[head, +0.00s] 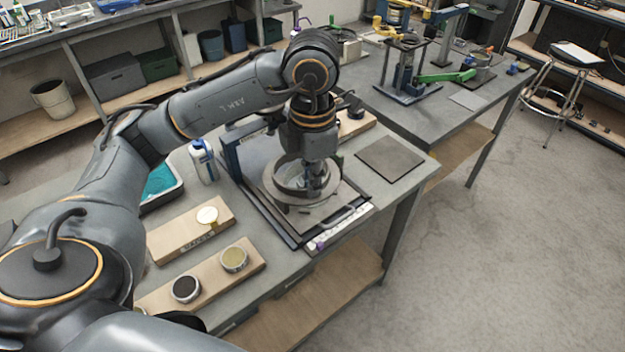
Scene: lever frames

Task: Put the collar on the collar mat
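My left gripper (312,190) points down over the near bench, inside the outline of a wide grey ring (270,181) that looks like the collar. The collar lies at or just above the dark base of a press-like frame (231,158). The fingertips are small and partly hidden, so I cannot tell whether they grip the collar. A flat dark grey square mat (390,158), which looks like the collar mat, lies bare on the bench to the right of the frame. My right gripper is not in view.
Two wooden boards (165,240) with round pieces lie at the near left. A white and blue bottle (203,162) and a teal-filled tray (162,182) stand behind them. A far bench holds a frame with a green lever (445,76). Bench top around the mat is clear.

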